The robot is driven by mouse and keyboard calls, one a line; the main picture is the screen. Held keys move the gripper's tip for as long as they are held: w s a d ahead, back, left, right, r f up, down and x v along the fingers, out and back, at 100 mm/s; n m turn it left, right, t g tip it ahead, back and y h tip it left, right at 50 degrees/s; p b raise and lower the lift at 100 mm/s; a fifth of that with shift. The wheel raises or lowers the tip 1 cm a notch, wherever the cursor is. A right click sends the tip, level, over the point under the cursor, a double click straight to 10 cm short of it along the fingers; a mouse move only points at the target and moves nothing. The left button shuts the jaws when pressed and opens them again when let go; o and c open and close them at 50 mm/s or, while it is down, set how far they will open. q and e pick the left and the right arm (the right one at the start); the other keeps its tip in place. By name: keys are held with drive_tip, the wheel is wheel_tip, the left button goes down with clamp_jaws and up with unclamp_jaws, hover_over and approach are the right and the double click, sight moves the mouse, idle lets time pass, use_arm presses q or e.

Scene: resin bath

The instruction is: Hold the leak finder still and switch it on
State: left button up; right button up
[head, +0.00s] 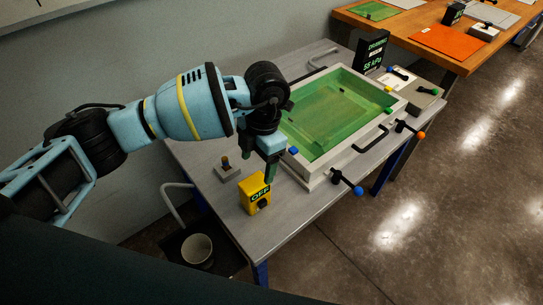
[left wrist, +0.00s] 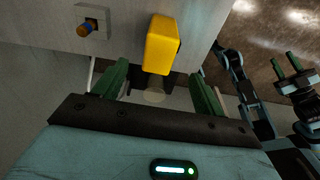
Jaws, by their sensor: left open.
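The leak finder is a small yellow box (head: 256,198) whose dark display reads OFF. It stands upright on the grey table near its front left edge. My left gripper (head: 270,172) points down just above and behind it. In the left wrist view the yellow box (left wrist: 162,45) lies ahead, between the lines of the two green fingers of my left gripper (left wrist: 160,76). These fingers are wide apart with nothing held. The switch on the box cannot be made out. My right gripper (left wrist: 286,64) shows only in the left wrist view, with its fingers apart and empty, away from the box.
A grey block with an orange-tipped toggle (head: 226,167) sits left of the box. A white-framed tray with green film (head: 402,103) fills the table's middle, with blue and orange handles at its front. A dark sign (head: 371,52) stands behind. A bucket (head: 197,249) is below left.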

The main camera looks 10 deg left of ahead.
sight(254, 182)
use_arm(q)
drive_tip(key=shift+a, duration=0.15)
drive_tip(key=shift+s+f, duration=0.1)
drive_tip(key=shift+f, duration=0.25)
drive_tip(key=shift+s+a+f, duration=0.1)
drive_tip(key=shift+s+f, duration=0.05)
drive_tip(key=shift+f, duration=1)
drive_tip(key=shift+s+a+f, duration=0.1)
drive_tip(key=shift+a+f, duration=0.05)
drive_tip(key=shift+f, duration=1.05)
drive_tip(key=shift+s+a+f, duration=0.1)
drive_tip(key=shift+s+f, duration=0.05)
drive_tip(key=shift+f, duration=1)
use_arm(e)
drive_tip(key=shift+s+a, duration=0.1)
drive_tip(key=shift+a, duration=0.05)
use_arm(q)
drive_tip(key=c, duration=1.1)
drive_tip(key=shift+c, duration=0.3)
use_arm(e)
drive_tip(key=shift+a, duration=0.1)
drive_tip(key=shift+c, duration=0.5)
